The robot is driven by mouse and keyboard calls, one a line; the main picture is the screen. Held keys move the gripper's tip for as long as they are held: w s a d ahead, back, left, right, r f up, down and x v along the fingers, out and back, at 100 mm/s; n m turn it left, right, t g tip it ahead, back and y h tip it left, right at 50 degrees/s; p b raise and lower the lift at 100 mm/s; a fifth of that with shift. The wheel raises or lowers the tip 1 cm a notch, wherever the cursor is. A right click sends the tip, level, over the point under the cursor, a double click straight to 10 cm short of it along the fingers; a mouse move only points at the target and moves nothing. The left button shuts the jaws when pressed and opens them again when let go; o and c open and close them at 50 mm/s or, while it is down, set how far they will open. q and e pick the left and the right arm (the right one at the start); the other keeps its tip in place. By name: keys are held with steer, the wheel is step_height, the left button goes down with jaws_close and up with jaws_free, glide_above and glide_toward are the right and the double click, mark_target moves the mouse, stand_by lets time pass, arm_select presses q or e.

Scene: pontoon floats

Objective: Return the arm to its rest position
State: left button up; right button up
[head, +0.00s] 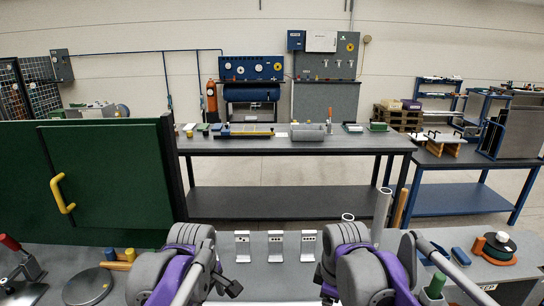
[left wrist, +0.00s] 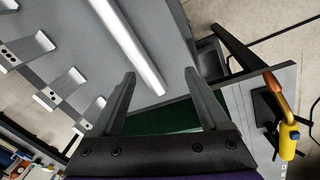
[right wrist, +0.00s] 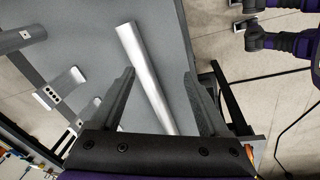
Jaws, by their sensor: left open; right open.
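My two arms with grey and purple links show at the bottom of the head view, above the near grey bench (head: 60,262). My left gripper (left wrist: 160,73) is open in the left wrist view, with nothing between its fingers. My right gripper (right wrist: 159,73) is open in the right wrist view and looks empty. A long pale bar (left wrist: 128,45) shows beyond the left fingers, and a pale bar (right wrist: 146,72) shows beyond the right fingers. I cannot tell how far off they are. In the head view the fingertips are not clearly visible.
Metal brackets (head: 275,246) stand on the near bench between my arms. A grey tube (head: 382,212) rises beside my right arm. A green cabinet door (head: 110,180) with a yellow handle stands left.

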arm_select(q)
steer(key=s+a+f+m+t, duration=0.1)
steer(key=s+a+f+m, duration=0.1)
steer(key=s+f+m, duration=0.3)
steer(key=s+a+f+m+t, duration=0.2)
steer(key=s+f+m, duration=0.4)
steer(key=s, duration=0.8)
steer(key=shift+s+a+m, duration=0.2)
steer(key=shift+m, duration=0.9)
arm_select(e)
steer(key=s+d+f+m+t, duration=0.1)
steer(key=s+d+f+m, duration=0.1)
steer(key=s+f+m, duration=0.3)
steer(key=s+d+f+m+t, duration=0.2)
steer(key=s+f+m, duration=0.4)
steer(key=s, duration=0.8)
steer(key=shift+s+d+m, duration=0.2)
steer(key=shift+m, duration=0.9)
